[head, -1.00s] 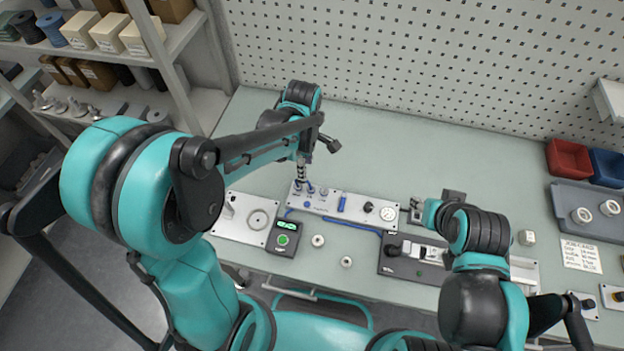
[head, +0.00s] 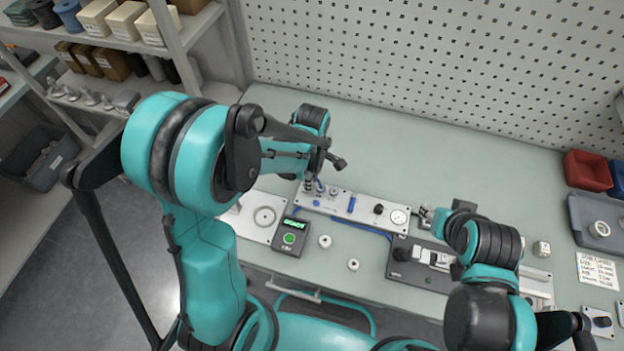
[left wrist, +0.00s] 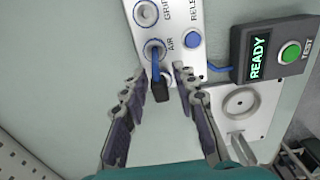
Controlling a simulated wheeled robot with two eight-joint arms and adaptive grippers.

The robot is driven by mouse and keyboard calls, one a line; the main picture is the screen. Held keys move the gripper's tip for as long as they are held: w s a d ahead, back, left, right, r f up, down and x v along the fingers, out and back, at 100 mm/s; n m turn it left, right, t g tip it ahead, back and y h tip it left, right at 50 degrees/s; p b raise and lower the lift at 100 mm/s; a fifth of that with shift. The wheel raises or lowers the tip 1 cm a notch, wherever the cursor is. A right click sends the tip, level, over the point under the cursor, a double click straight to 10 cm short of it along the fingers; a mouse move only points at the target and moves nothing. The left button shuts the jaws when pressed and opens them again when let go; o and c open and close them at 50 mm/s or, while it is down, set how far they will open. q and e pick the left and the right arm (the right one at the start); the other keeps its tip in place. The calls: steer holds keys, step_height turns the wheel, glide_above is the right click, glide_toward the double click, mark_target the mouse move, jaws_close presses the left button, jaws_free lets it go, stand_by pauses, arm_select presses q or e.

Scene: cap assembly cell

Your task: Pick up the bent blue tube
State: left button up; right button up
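The bent blue tube (left wrist: 156,72) rises from the port marked AIR on the white panel (left wrist: 182,14) in the left wrist view. It has a dark end piece (left wrist: 160,92). My left gripper (left wrist: 158,70) is open, with one finger on each side of the tube and visible gaps between. In the head view my left gripper (head: 308,184) is low over the left end of the panel (head: 366,208), and the tube there is mostly hidden. My right gripper (head: 428,214) is small beside the panel's right end; its fingers are not clear.
A tester box (head: 291,237) with a lit READY display stands just in front of the panel. A blue hose (head: 362,229) runs along the panel's front edge. White rings (head: 324,241) and a dark fixture (head: 412,272) lie nearby. The table behind the panel is clear.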

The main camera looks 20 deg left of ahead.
arm_select(q)
jaws_close()
